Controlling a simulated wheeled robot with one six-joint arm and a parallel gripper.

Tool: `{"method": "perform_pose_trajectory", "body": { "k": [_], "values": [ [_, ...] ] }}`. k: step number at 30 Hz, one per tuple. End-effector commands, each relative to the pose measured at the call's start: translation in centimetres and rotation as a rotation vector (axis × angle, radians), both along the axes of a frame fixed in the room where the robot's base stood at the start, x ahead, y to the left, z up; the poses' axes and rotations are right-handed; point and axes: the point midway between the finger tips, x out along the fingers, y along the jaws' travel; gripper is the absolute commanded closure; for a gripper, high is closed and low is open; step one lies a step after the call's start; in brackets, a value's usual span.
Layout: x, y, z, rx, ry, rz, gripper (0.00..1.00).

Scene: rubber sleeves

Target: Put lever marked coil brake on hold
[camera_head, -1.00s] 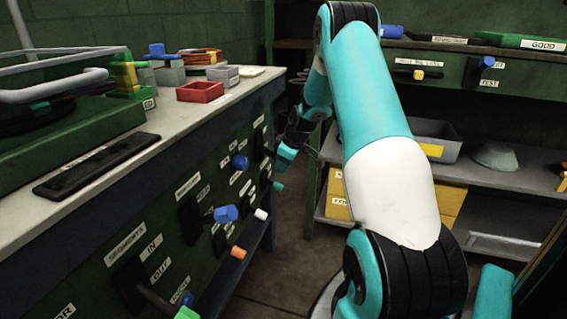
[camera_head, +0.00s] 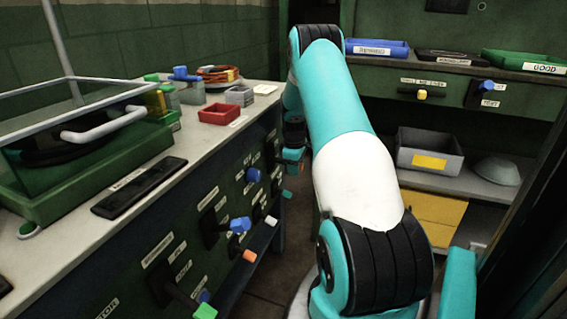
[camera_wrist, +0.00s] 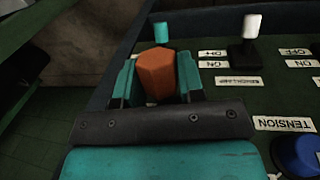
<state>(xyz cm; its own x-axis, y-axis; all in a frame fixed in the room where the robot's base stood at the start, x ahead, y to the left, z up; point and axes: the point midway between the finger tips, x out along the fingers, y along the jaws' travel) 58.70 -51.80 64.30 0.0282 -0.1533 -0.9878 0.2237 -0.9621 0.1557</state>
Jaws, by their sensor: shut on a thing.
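In the wrist view my gripper (camera_wrist: 158,76) is shut on an orange lever knob (camera_wrist: 157,77), with one teal finger on each side. The knob's own label is hidden, and I cannot read the words coil brake or hold anywhere. In the head view my gripper (camera_head: 291,160) is small and partly hidden, at the far end of the bench's green front panel (camera_head: 130,270).
In the wrist view, a teal-tipped lever (camera_wrist: 161,33) and a white-tipped lever (camera_wrist: 251,28) stand beyond the knob. A blue knob (camera_wrist: 297,155) near a TENSION label is at right. Several levers line the panel, including a blue one (camera_head: 240,224).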

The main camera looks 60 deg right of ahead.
Motion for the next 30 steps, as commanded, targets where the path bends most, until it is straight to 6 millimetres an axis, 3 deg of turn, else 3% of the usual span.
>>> {"method": "perform_pose_trajectory", "body": {
  "k": [6, 23, 24, 27, 30],
  "values": [
    [0.10, -0.03, 1.19, -0.024, 0.090, 0.006, 1.00],
    [0.10, -0.09, 1.25, -0.035, 0.130, 0.005, 1.00],
    [0.10, -0.09, 1.25, -0.035, 0.130, 0.005, 0.62],
    [0.09, -0.08, 1.23, -0.035, 0.130, 0.004, 0.39],
    [0.05, -0.06, 1.22, -0.034, 0.131, 0.003, 0.39]
  ]
}}
